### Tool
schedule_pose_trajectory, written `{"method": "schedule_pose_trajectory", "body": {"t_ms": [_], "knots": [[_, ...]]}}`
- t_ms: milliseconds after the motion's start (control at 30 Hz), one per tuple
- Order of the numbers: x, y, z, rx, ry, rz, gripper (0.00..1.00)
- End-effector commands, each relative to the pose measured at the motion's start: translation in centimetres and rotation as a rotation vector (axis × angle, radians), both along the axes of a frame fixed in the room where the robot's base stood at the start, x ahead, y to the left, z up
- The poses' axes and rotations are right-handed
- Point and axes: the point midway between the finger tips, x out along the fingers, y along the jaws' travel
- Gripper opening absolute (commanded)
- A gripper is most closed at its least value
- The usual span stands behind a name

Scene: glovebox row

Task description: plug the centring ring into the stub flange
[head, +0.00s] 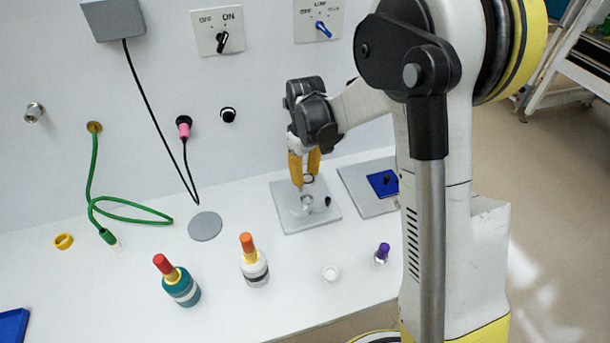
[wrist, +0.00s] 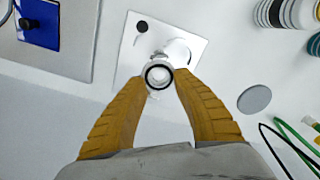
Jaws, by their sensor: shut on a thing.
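My gripper (head: 305,180) points down over a light grey plate and is shut on the centring ring (head: 309,179). In the wrist view the yellow fingertips (wrist: 160,82) press on both sides of the ring (wrist: 158,76), which shows a dark inner band and faces the camera. The stub flange (head: 307,201), a short pale metal stub, stands on the plate just below the ring. In the head view a gap shows between ring and flange. In the wrist view the ring covers most of the flange, so their exact alignment cannot be told.
The grey plate (head: 285,220) also bears a small black knob (head: 327,201). A second plate (head: 352,185) with a blue block (head: 382,183) is at right. Two bottles (head: 177,283) (head: 253,262) stand in front. A grey disc (head: 205,226) and green cable (head: 130,203) lie left.

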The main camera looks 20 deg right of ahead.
Motion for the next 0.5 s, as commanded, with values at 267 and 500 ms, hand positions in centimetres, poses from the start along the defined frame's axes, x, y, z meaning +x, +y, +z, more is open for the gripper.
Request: {"method": "schedule_pose_trajectory", "body": {"t_ms": [267,500], "knots": [[0.0,0.0,-1.0,-0.001,0.000,0.000,0.06],[0.0,0.0,-3.3,-0.001,0.000,0.000,0.06]]}}
